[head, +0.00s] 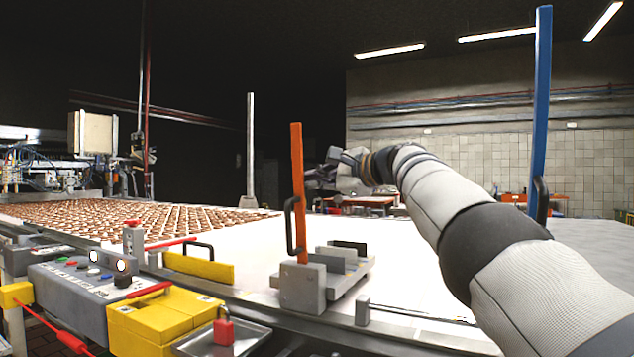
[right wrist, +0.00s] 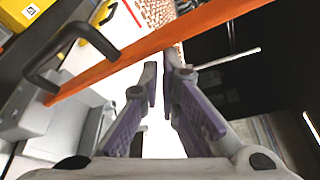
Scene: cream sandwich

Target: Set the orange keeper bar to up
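The orange keeper bar (head: 298,190) stands upright in the head view, its foot at a grey block (head: 302,288). A black handle (head: 289,226) is fixed to its side. In the right wrist view the bar (right wrist: 150,45) crosses diagonally just beyond the fingertips, with its handle (right wrist: 70,45) at the upper left. My right gripper (right wrist: 160,76) is open, with a narrow empty gap between its purple-padded fingers. In the head view my right gripper (head: 338,158) is right of the bar, partly hidden by its own wrist. My left gripper is out of view.
A blue upright bar (head: 541,110) with a black handle stands at the right, behind my right arm. A grey control box (head: 75,290), a yellow block (head: 165,320) and a metal tray (head: 245,340) are at front left. A white belt (head: 410,265) carries brown biscuits (head: 130,217).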

